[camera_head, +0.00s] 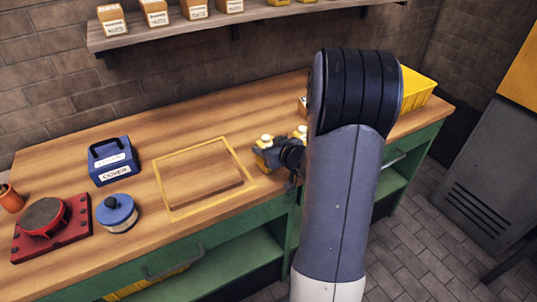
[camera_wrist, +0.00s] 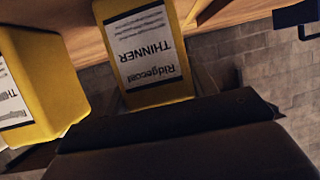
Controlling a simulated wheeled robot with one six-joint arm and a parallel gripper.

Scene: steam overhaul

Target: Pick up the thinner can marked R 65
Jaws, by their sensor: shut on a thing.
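Two yellow cans with white labels show in the wrist view. No R 65 mark can be read. In the head view one yellow can (camera_head: 264,157) with a pale cap is at the tip of my gripper (camera_head: 283,157). Another pale cap shows just behind it. My gripper is shut on the thinner can; my arm hides part of the area.
A yellow outlined frame (camera_head: 232,158) lies on the bench left of the cans. Further left are a blue COVER box (camera_head: 112,170), a blue round tin (camera_head: 118,215) and a red fixture (camera_head: 75,232). A yellow crate (camera_head: 418,93) stands right of my arm. A shelf (camera_head: 165,33) holds boxes.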

